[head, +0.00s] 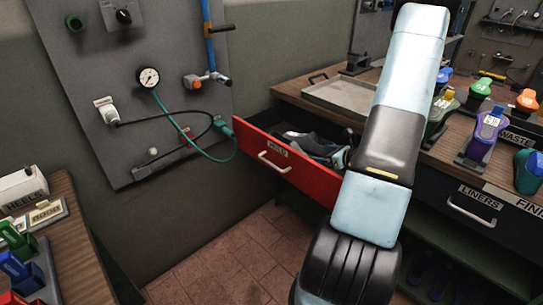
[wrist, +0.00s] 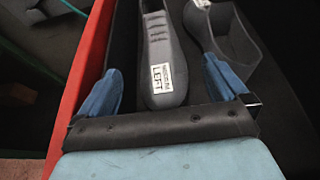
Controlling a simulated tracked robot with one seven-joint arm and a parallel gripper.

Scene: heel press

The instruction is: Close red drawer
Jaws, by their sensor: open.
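The red drawer (head: 300,172) stands pulled out from the workbench in the head view, with a pale handle and a label on its front. Grey shoe-shaped molds lie inside it. In the wrist view its red wall (wrist: 90,60) runs along the left, beside a grey mold (wrist: 163,50) marked LEFT. My gripper (wrist: 163,80) is open, its two blue fingers spread over the drawer's inside, with the LEFT mold showing between them. Nothing is held. In the head view my arm covers the drawer's right part and most of my gripper.
A black drawer (head: 470,205) labelled LINERS is at the right, under a wooden bench top with a tray (head: 340,97) and colored bottles (head: 485,135). A grey wall panel (head: 130,90) with gauge and hoses is at the left. A side table (head: 60,235) stands lower left. The tiled floor before the drawer is clear.

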